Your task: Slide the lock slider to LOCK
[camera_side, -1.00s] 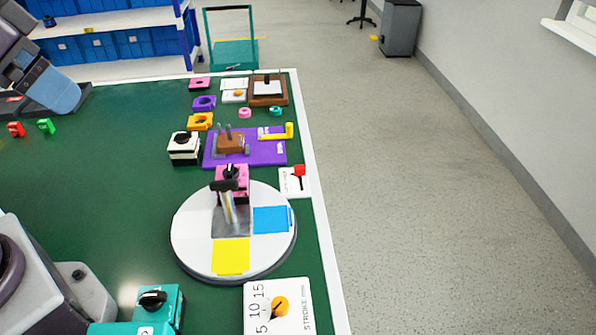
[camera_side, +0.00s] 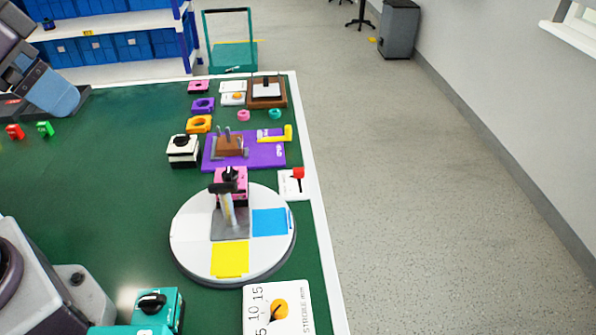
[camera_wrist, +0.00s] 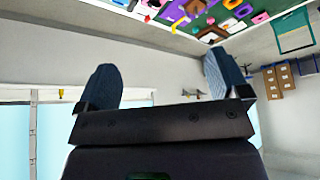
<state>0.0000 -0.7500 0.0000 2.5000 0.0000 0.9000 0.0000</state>
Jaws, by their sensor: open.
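No label reading LOCK is legible, so I cannot tell for sure which part is the lock slider. In the side view, a teal box with a black rotary knob (camera_side: 152,303) stands at the front edge of the picture. A white plate with a red handle (camera_side: 298,174) lies at the table's right edge. A purple board (camera_side: 267,156) carries a brown block, grey posts and a yellow L-shaped part (camera_side: 287,132). My gripper (camera_wrist: 160,62) shows in the wrist view, its two blue-grey fingers wide apart with nothing between them. It is away from the table items, which appear upside down at the top.
A round turntable (camera_side: 187,237) with a grey upright stands mid-table. A white plate with an orange knob (camera_side: 279,309) is in front. A black-and-white knob box (camera_side: 183,151) and a pink box (camera_side: 232,181) stand behind.

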